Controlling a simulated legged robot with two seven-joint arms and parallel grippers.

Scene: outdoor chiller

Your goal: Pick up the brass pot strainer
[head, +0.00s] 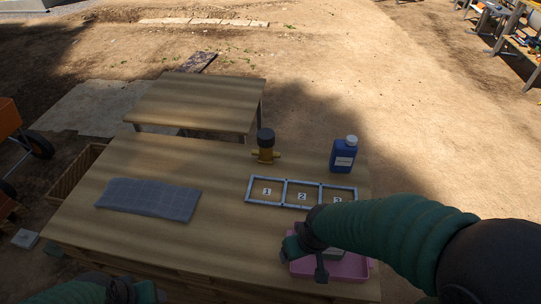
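The brass pot strainer (265,153) stands upright near the back edge of the wooden table. It has a dark round top and short brass stubs at its sides. My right gripper (306,262) is low over the pink tray (350,268) at the front right, well in front of the strainer and apart from it. A pale grey-green object shows beside its fingers, but I cannot tell if the fingers hold it. My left gripper (135,293) is at the bottom left edge, mostly cut off, far from the strainer.
A frame with three numbered compartments (284,193) lies between the strainer and the pink tray. A blue bottle with a white cap (344,154) stands right of the strainer. A folded grey cloth (148,199) lies at left. A second, empty table (202,101) stands behind.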

